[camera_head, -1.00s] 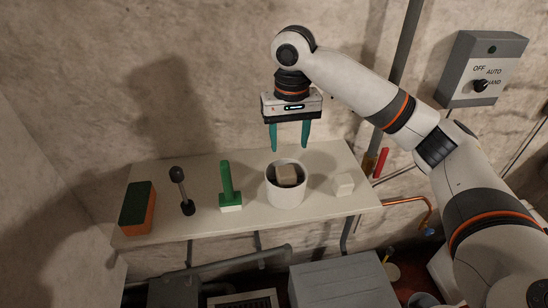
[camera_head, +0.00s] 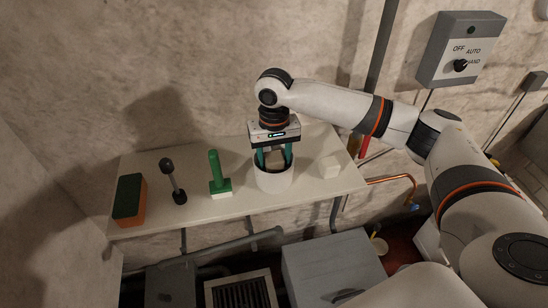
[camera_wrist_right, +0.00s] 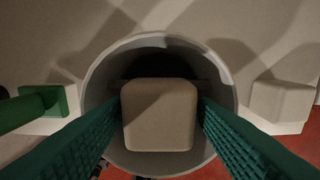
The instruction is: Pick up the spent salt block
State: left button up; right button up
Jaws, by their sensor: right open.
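The spent salt block, a tan block with rounded edges, is inside a white round pot (camera_head: 273,183). In the right wrist view the block (camera_wrist_right: 159,116) sits between the two green fingers of my right gripper (camera_wrist_right: 160,125). In the head view the right gripper (camera_head: 274,160) points down, with its fingertips inside the pot's mouth and the block partly hidden behind them. The fingers are open, one on each side of the block; I cannot tell whether they touch it. My left gripper is not in view.
A whitish block (camera_head: 329,167) stands right of the pot on the shelf (camera_head: 235,207). Left of the pot are a green-handled tool (camera_head: 218,175), a dark ball-topped rod (camera_head: 172,180) and a green-and-orange sponge-like block (camera_head: 130,200). A switch box (camera_head: 460,50) is on the wall.

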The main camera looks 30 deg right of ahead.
jog(key=shift+f, duration=0.3)
jog(key=c, duration=0.8)
jog(key=shift+r, duration=0.1)
